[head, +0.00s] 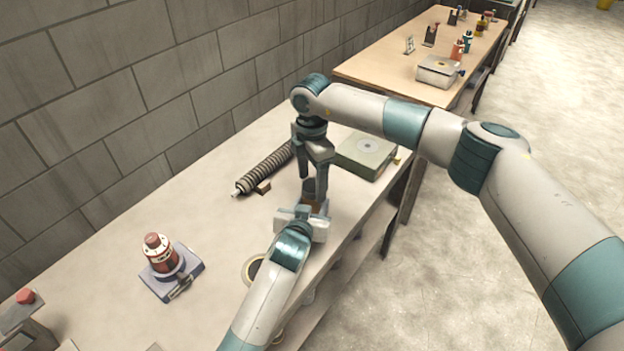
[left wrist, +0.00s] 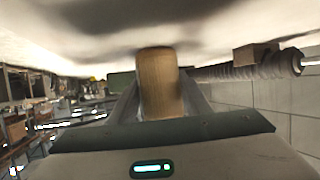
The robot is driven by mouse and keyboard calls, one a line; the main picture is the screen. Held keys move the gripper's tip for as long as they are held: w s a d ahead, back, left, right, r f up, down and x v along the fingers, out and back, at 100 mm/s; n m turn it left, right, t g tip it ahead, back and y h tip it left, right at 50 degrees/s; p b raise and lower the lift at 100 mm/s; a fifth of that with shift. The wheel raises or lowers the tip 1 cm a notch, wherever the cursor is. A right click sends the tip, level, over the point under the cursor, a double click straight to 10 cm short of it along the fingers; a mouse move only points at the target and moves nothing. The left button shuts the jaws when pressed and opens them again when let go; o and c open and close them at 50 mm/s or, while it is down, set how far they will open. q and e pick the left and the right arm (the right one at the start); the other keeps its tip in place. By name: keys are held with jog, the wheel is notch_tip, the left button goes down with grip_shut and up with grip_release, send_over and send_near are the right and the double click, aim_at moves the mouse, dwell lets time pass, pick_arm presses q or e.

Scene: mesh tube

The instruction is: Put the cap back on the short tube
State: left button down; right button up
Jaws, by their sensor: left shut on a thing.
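My left gripper (head: 304,222) is low over the bench and shut on a tan cylinder. In the left wrist view the tan cylinder (left wrist: 158,85), which looks like the short tube, stands between its fingers. In the head view only a small brown part of it shows. My right gripper (head: 313,176) points down from just above my left gripper. Its two fingers look apart, with a dark piece (head: 309,187) near their tips. I cannot tell whether this piece is the cap, or whether the right fingers grip it.
A long ribbed tube (head: 266,168) lies on the bench (head: 110,290) near the wall. A greenish box (head: 367,155) stands behind my right gripper. A red-topped device (head: 160,257) on a blue-grey base stands at left. A tape-like ring (head: 250,270) lies partly behind my left arm.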

jog(key=shift+r, duration=2.25)
jog(key=shift+n, duration=0.3)
jog(key=shift+c, duration=0.2)
jog(key=shift+r+n, duration=0.15)
jog(key=shift+n, duration=1.05)
jog(key=n, duration=0.4)
jog(key=shift+r, duration=0.2)
jog(key=n, duration=0.7)
jog(key=shift+r, duration=0.4)
jog(key=n, duration=0.7)
jog(key=shift+r+n, duration=0.3)
jog(key=shift+r, duration=0.05)
jog(key=n, duration=0.6)
jog(key=shift+d+r, duration=0.1)
jog(key=shift+r, duration=0.25)
